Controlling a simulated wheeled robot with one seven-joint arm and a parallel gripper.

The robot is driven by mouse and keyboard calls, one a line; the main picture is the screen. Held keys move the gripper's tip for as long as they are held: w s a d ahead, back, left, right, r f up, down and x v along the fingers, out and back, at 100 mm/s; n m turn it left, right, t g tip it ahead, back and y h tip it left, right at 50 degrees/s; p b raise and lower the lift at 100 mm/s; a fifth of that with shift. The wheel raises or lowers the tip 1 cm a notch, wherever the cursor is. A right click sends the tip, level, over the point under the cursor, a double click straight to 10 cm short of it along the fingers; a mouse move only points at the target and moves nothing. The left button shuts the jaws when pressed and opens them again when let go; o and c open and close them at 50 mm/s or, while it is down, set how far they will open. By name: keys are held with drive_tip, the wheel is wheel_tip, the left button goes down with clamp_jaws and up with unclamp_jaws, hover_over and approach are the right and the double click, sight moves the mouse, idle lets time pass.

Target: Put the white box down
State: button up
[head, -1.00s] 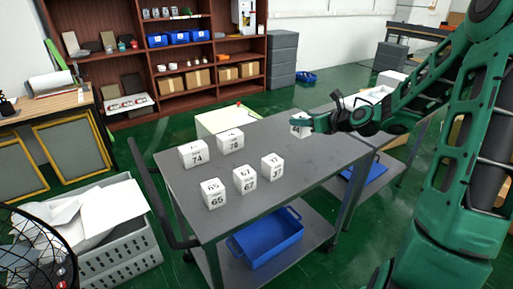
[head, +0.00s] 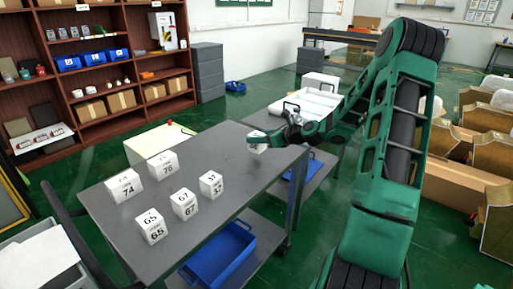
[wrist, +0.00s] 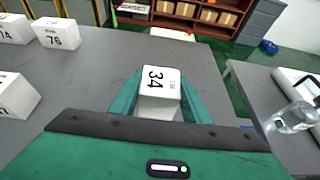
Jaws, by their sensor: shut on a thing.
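The white box marked 34 (wrist: 160,80) sits between the green fingers of my gripper (wrist: 160,92) in the wrist view, with its numbered face showing. In the head view my gripper (head: 266,140) holds this white box (head: 257,146) at the right far end of the grey table (head: 225,185). The box is at or just above the tabletop; I cannot tell whether it touches. The fingers are shut on its sides. My gripper hides part of the box in the head view.
Several numbered white boxes, including 74 (head: 125,187), 67 (head: 184,204) and 65 (head: 151,227), stand on the table's left half. Bare tabletop lies between them and my gripper. A blue bin (head: 222,255) is on the lower shelf. A second table (head: 312,172) stands to the right.

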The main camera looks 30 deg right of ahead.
sight(263, 145)
drive_tip(key=shift+f, duration=2)
drive_tip(key=o, duration=1)
drive_tip(key=shift+o, duration=0.2)
drive_tip(key=v, duration=1.2)
drive_tip(key=s+a+n+g, duration=0.1)
drive_tip(key=a+n, duration=0.1)
drive_tip(key=s+a+f+n+g, duration=0.1)
drive_tip(key=n, duration=0.1)
drive_tip(key=s+a+f+n+g, duration=0.1)
drive_tip(key=a+n, duration=0.1)
drive_tip(key=shift+s+a+g, duration=0.3)
drive_tip(key=shift+s+a, duration=0.05)
drive_tip(key=shift+s, duration=0.05)
drive_tip(key=s+a+r+n+g+h, duration=0.1)
drive_tip(key=s+a+r+n+g, duration=0.1)
drive_tip(key=s+n, duration=0.4)
drive_tip(key=s+a+r+n+g+h, duration=0.2)
drive_tip(key=s+n, duration=0.5)
drive_tip(key=s, duration=0.8)
drive_tip(key=s+a+r+n+g+h, duration=0.1)
drive_tip(key=s+r+n+g, duration=0.3)
drive_tip(key=s, duration=0.7)
drive_tip(key=a+n+g, duration=0.1)
drive_tip(key=n, duration=0.1)
drive_tip(key=shift+s+a+r+n, duration=0.15)
drive_tip(key=shift+s+a+n, duration=0.05)
drive_tip(key=shift+s+n, duration=0.1)
